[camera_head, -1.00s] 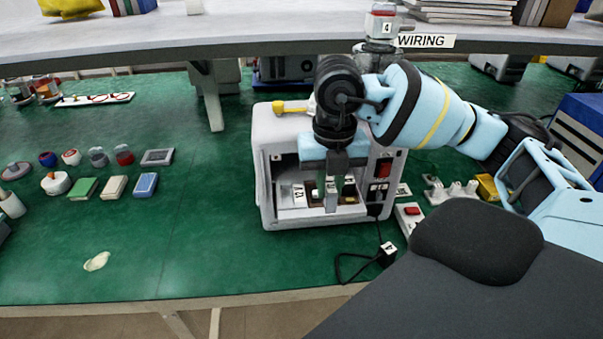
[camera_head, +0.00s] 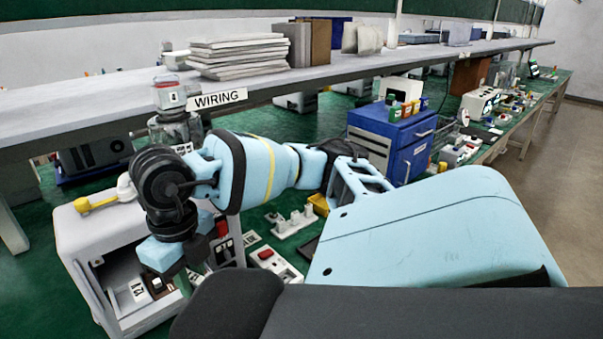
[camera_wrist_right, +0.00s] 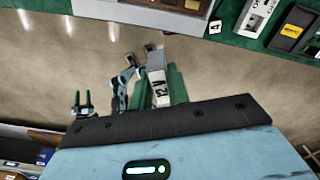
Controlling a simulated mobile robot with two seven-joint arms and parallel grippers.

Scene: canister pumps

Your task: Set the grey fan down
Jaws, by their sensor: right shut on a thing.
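My right gripper (camera_head: 184,284) points down in front of the open white housing (camera_head: 85,225) on the green bench. In the right wrist view, my right gripper (camera_wrist_right: 160,84) is shut on the grey fan (camera_wrist_right: 156,76), a narrow grey piece with a "12 V" label, between green fingers. Floor shows behind it there. In the head view the fan is hard to make out behind the fingers and arm. A "12" label (camera_head: 137,290) shows at the housing's opening. My left gripper (camera_wrist_right: 83,103) shows small in the right wrist view, its two green fingers apart and empty.
A grey shelf (camera_head: 350,75) with a WIRING sign (camera_head: 219,99) overhangs the bench. A white power strip (camera_head: 276,266) with a red switch lies right of the housing. A blue drawer cabinet (camera_head: 405,135) stands farther right. Open floor (camera_head: 540,175) lies beyond the bench edge.

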